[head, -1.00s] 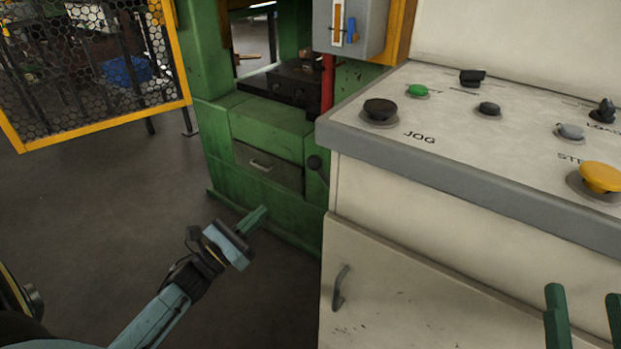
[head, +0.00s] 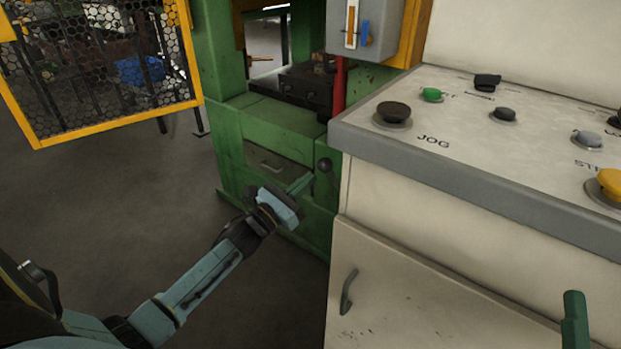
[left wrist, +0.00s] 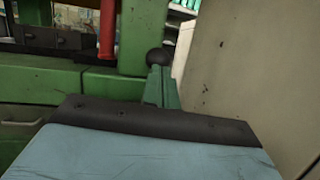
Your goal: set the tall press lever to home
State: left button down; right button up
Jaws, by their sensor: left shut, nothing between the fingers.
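The press lever shows in the head view as a black ball knob (head: 325,165) on a thin rod, low on the front of the green press, beside the cream cabinet. In the left wrist view the knob (left wrist: 157,57) stands just beyond my fingertips, and the fingers hide its rod. My left gripper (head: 306,183) is shut and empty, its green fingers pointing at the lever just below and left of the knob. I cannot tell whether they touch it. One green finger of my right gripper (head: 575,320) shows at the lower right; the other is out of view.
The cream control console (head: 480,140) with several buttons stands right of the lever, its grey edge close by. A red upright bar (head: 338,90) is above the lever. A yellow-framed mesh guard (head: 100,75) is at the upper left. The floor (head: 110,210) at left is clear.

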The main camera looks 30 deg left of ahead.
pick_arm(q)
jog(key=shift+x, duration=1.05)
